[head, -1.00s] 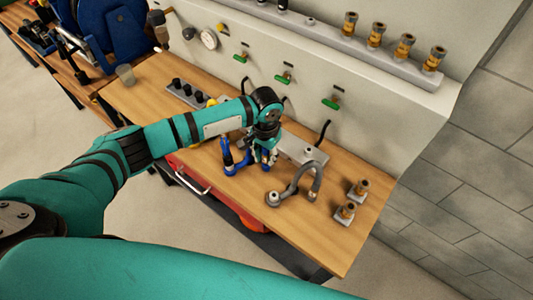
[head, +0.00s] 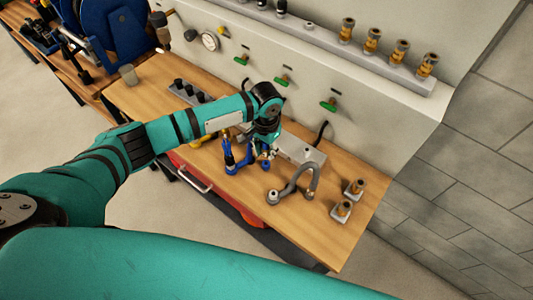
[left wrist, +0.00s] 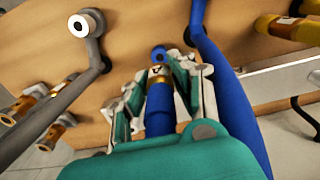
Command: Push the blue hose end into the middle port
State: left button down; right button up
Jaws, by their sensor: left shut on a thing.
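My left gripper (head: 266,148) is shut on the blue hose end (left wrist: 158,115), with one finger on each side of it in the left wrist view (left wrist: 155,85). The held end has a brass ring and a blue tip. The rest of the blue hose (head: 234,166) curves low over the bench left of the gripper, and part of it runs along the right of the wrist view (left wrist: 222,75). A grey block (head: 303,150) stands just behind and right of the gripper. The gripper hides part of it, and I cannot make out its middle port. My right gripper is not in view.
A grey hose (head: 296,188) arches on the bench right of the gripper. Two brass fittings (head: 354,187) (head: 341,210) stand near the right edge. A rack with dark knobs (head: 190,92) lies behind my arm. The wall panel closes off the back.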

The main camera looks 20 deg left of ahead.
pick_arm(q)
jog(key=shift+r+p, duration=0.55)
jog(key=s+a+r+n+b, duration=0.2)
jog(key=s+r+b, duration=0.1)
jog(key=s+b, duration=0.4)
jog(key=s+a+r+n+b, duration=0.2)
jog(key=s+r+b, duration=0.2)
jog(key=s+b, duration=0.3)
